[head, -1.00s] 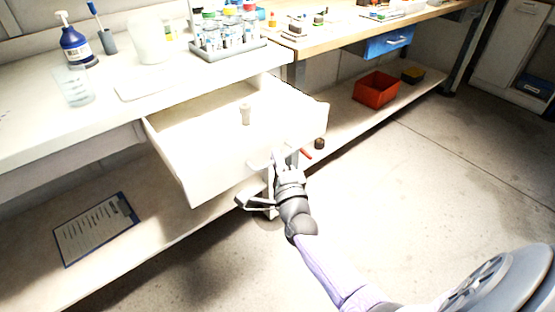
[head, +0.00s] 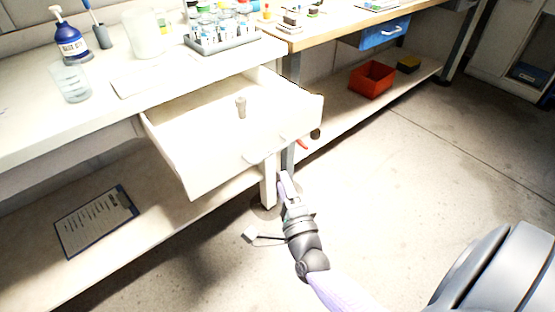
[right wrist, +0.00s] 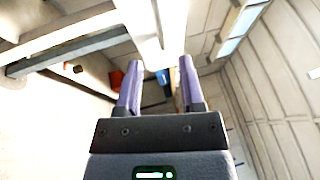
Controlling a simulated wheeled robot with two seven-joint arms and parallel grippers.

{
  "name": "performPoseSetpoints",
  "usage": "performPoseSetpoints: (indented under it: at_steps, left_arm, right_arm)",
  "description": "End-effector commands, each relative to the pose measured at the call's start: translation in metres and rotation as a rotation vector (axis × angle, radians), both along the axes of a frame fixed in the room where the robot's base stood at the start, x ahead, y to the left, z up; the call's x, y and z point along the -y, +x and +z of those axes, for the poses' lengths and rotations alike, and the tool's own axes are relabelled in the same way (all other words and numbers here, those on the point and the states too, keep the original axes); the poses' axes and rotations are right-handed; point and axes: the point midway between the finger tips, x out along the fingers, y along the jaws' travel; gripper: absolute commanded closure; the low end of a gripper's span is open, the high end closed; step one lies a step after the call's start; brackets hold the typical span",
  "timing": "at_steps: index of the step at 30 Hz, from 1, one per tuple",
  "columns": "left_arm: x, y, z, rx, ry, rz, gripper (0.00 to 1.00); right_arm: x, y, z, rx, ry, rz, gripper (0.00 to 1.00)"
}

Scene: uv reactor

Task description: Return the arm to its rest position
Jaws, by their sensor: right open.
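My right gripper (head: 285,185) is in the head view, in front of and below the white drawer (head: 170,160), apart from it and its handle (head: 265,153). In the right wrist view its two purple fingers (right wrist: 160,75) are spread, with nothing held between them. The drawer is pulled out from under the white bench and holds a small pale vial (head: 241,107) standing upright. My left gripper is not in view.
The white bench (head: 60,125) carries a pump bottle, clear beakers and a grey rack of bottles. A lower shelf holds a clipboard (head: 95,220) and a red bin (head: 371,79). The floor (head: 430,180) to the right is clear.

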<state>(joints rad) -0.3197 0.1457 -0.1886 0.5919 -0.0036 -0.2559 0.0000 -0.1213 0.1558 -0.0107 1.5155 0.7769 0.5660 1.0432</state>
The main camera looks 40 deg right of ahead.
Motion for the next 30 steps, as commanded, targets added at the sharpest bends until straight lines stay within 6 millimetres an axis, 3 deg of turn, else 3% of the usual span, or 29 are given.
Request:
performPoseSetpoints:
  at_steps: [4,16,18,20,23,25,27,30]
  left_arm:
    - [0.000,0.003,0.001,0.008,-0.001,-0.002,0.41]
    - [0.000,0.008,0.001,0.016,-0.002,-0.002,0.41]
    - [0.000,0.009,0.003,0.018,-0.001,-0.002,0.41]
    - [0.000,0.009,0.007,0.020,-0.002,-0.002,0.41]
    - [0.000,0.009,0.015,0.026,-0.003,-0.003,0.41]
    - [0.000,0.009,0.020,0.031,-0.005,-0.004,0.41]
    - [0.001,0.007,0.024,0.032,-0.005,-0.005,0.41]
    - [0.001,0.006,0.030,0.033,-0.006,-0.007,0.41]
  right_arm:
    - [-0.004,-0.009,-0.001,0.001,0.001,0.000,0.50]
    - [-0.004,-0.010,-0.004,-0.011,-0.009,0.003,0.50]
    - [-0.010,-0.014,-0.023,-0.105,-0.077,0.028,0.50]
    - [-0.021,-0.025,-0.060,-0.277,-0.208,0.086,0.50]
    - [-0.043,-0.073,-0.145,-0.666,-0.525,0.279,0.50]
    - [-0.054,-0.125,-0.198,-0.919,-0.749,0.465,0.50]
    - [-0.059,-0.187,-0.240,-1.133,-0.953,0.681,0.50]
    - [-0.057,-0.277,-0.274,-1.357,-1.190,1.006,0.50]
